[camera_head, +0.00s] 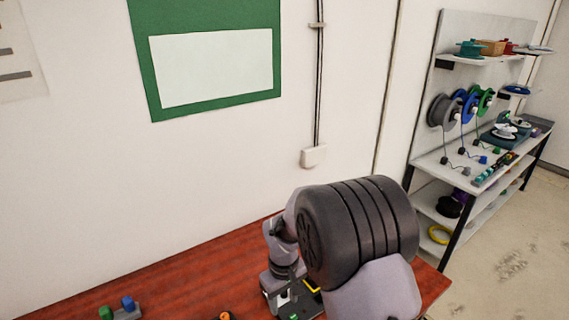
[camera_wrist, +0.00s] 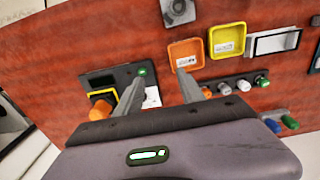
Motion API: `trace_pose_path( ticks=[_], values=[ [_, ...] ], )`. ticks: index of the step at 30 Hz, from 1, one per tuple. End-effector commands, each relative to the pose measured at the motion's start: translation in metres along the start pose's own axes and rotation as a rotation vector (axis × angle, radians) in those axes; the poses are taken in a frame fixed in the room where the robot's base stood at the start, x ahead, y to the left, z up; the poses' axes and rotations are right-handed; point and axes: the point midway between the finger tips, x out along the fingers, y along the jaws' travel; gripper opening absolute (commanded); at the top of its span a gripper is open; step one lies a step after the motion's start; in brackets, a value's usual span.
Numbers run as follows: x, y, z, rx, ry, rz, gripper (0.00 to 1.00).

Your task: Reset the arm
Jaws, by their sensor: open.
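My arm reaches over the red-brown table (camera_head: 195,270) in the head view, with a large dark joint in front hiding much of the tabletop. My gripper (camera_wrist: 160,72) is open in the wrist view, with its two grey fingers apart and nothing between them. The fingers point at the table top, one near a dark panel (camera_wrist: 98,80) with a green light and the other near an orange square tray (camera_wrist: 186,56). I cannot tell how far above the table the fingertips are.
A yellow square tray (camera_wrist: 227,40), a white-framed holder (camera_wrist: 273,42), a row of knobs (camera_wrist: 242,85) and an orange knob (camera_wrist: 101,108) are close to the fingers. In the head view, a shelf unit with spools (camera_head: 466,105) stands right, and a wall lies behind the table.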

Motion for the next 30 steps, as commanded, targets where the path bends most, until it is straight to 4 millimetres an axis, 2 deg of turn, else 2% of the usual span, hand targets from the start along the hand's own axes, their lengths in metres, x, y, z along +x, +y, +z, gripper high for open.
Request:
trace_pose_path(
  ticks=[5,10,14,17,20,21,24,27,30],
  values=[
    [-0.031,0.009,0.018,0.125,0.068,0.002,0.46],
    [-0.063,0.013,0.046,0.265,0.142,-0.003,0.46],
    [-0.084,0.011,0.079,0.394,0.211,-0.012,0.46],
    [-0.094,0.006,0.114,0.514,0.278,-0.024,0.46],
    [-0.094,-0.007,0.16,0.662,0.366,-0.045,0.46],
    [-0.089,-0.014,0.18,0.726,0.403,-0.057,0.46],
    [-0.075,-0.032,0.22,0.859,0.486,-0.087,0.46],
    [-0.065,-0.043,0.241,0.937,0.535,-0.108,0.46],
    [-0.063,-0.048,0.249,0.966,0.552,-0.117,0.46]
  ],
)
